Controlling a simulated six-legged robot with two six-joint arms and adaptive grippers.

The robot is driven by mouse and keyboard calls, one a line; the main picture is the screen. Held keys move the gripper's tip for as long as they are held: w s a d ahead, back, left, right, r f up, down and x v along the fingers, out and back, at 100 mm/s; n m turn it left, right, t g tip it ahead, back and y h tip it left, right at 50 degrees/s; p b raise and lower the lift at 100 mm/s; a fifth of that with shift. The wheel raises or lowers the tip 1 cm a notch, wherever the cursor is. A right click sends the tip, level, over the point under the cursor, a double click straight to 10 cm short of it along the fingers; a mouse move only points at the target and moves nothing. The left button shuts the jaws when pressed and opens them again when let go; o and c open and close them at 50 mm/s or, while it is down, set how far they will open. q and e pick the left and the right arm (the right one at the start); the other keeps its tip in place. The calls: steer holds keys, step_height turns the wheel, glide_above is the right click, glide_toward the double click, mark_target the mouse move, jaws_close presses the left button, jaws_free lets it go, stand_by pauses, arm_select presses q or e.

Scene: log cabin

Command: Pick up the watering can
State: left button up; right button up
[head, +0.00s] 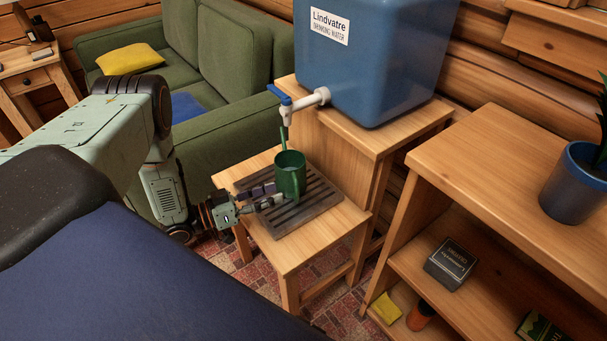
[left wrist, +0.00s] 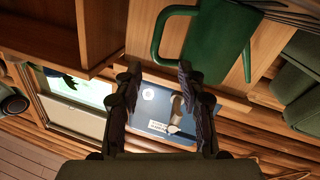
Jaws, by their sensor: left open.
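The green watering can (head: 290,178) stands upright on a dark slatted tray (head: 318,208) on a small wooden stool (head: 290,251). Its thin spout rises beneath the tap of the blue water tank. My left gripper (head: 271,195) is open, low at the near left side of the can, fingers pointing at it. In the left wrist view the can (left wrist: 218,45) is at the top, with its looped handle near the tips of my open left gripper (left wrist: 160,70). I cannot tell whether the fingers touch the handle. My right gripper is out of view.
The blue tank (head: 378,60) sits on a taller wooden stand (head: 320,125) right behind the stool. A wooden shelf (head: 500,165) with a plant pot (head: 574,184) stands at the right. A green sofa (head: 228,115) is behind my left arm.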

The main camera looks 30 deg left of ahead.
mark_target(296, 188)
arm_select(q)
steer(key=shift+a, duration=0.1)
steer(key=shift+b+x, duration=0.35)
steer(key=shift+x, duration=0.6)
steer(key=shift+w+d+f, duration=0.15)
steer(key=shift+w+d, duration=0.3)
steer(key=shift+w, duration=0.05)
steer(key=b+x, duration=0.1)
steer(key=x, duration=0.2)
steer(key=shift+d+b, duration=0.35)
steer(key=shift+b, duration=0.05)
steer(key=shift+w+d, duration=0.3)
steer(key=shift+w, duration=0.05)
steer(key=shift+s+a, duration=0.1)
steer(key=shift+c, duration=1.1)
steer(key=c, duration=0.5)
jaws_close()
